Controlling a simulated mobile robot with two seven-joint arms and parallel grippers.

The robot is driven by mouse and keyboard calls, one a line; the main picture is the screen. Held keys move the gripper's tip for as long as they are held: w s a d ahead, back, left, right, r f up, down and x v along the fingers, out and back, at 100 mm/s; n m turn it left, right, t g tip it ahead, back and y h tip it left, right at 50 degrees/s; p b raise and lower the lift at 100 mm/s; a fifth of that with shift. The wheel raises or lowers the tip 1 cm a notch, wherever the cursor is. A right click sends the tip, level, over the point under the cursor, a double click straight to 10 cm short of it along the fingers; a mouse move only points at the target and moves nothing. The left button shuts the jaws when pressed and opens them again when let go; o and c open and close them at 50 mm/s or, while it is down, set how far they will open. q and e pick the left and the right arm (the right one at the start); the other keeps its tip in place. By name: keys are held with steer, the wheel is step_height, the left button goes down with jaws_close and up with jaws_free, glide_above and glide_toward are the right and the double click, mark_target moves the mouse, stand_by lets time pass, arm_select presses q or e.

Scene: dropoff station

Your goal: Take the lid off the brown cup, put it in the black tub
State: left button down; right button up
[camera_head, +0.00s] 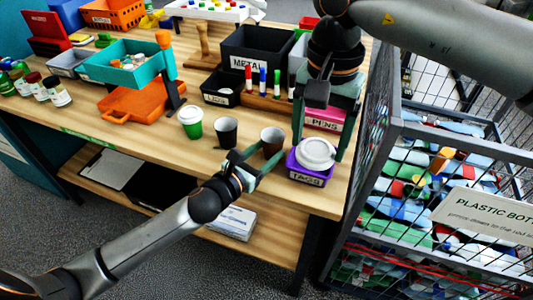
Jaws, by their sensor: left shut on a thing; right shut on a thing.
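My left gripper (273,151) reaches in from the front and is shut on the brown cup. The white lid (317,150) is off the cup, to its right. My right gripper (319,147) comes down from above and is shut on the lid, one finger on each side. The lid appears over the purple TAGS box (305,177); I cannot tell the gap. A small black tub (221,99) with a white label, apparently LIDS, stands further back to the left.
Behind are a marker rack (267,103), the METAL bin (255,50) and a pink PENS box (324,118). A wire cage (430,140) of bottles borders the table's right side.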

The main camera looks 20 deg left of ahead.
arm_select(q)
steer(key=shift+c, duration=1)
jaws_free()
steer(key=shift+f, duration=0.15)
